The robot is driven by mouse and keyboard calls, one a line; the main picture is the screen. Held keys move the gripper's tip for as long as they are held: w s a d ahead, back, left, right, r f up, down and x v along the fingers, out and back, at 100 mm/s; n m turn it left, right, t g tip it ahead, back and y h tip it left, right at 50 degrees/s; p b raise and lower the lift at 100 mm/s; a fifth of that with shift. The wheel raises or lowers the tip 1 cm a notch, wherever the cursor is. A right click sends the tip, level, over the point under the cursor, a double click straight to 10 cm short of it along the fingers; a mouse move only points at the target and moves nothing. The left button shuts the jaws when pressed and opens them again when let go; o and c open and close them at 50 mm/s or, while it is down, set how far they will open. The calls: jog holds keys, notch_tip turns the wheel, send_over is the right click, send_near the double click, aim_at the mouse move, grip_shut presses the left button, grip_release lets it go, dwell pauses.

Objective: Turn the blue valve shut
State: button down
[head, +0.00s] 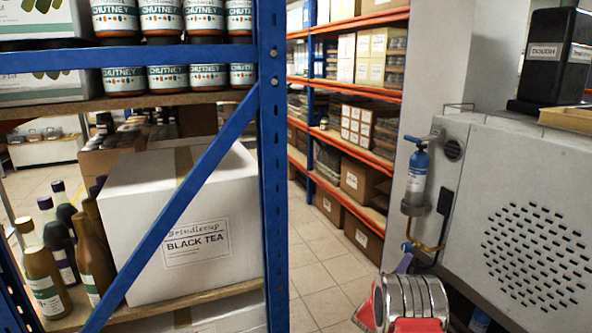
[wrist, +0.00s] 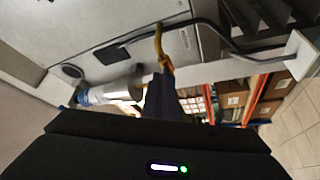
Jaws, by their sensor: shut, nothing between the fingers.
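The cylinder stands upright in a grey holder on the side of a grey machine. In the wrist view the picture is turned, and the valve end (wrist: 79,96) shows at the left, partly cut off by my gripper's dark body. My gripper (head: 406,258) is low, below the cylinder and its valve. Its dark fingers (wrist: 161,76) are together and empty. Their tips are near a yellow pipe (wrist: 160,45); I cannot tell whether they touch.
The grey machine (head: 520,215) with a perforated panel fills the right, with a black bin (head: 556,60) on top. A blue-framed rack (head: 273,180) with a white tea box (head: 180,220), bottles and jars stands at the left. Tiled floor (head: 325,275) is free between them.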

jog(key=shift+w+d, duration=0.2)
jog(key=shift+d, duration=0.35)
jog(key=shift+w+a, duration=0.1)
jog(key=shift+w, duration=0.1)
dwell(0.4)
jog(key=shift+w+f, duration=0.15)
jog(key=shift+f, duration=0.4)
jog(key=shift+w+a+f, duration=0.25)
jog(key=shift+w+f, duration=0.2)
jog(key=shift+f, duration=0.05)
dwell(0.9)
jog(key=shift+f, duration=0.1)
jog(key=shift+s+d+f, duration=0.1)
jog(key=shift+s+f, duration=0.15)
dwell(0.3)
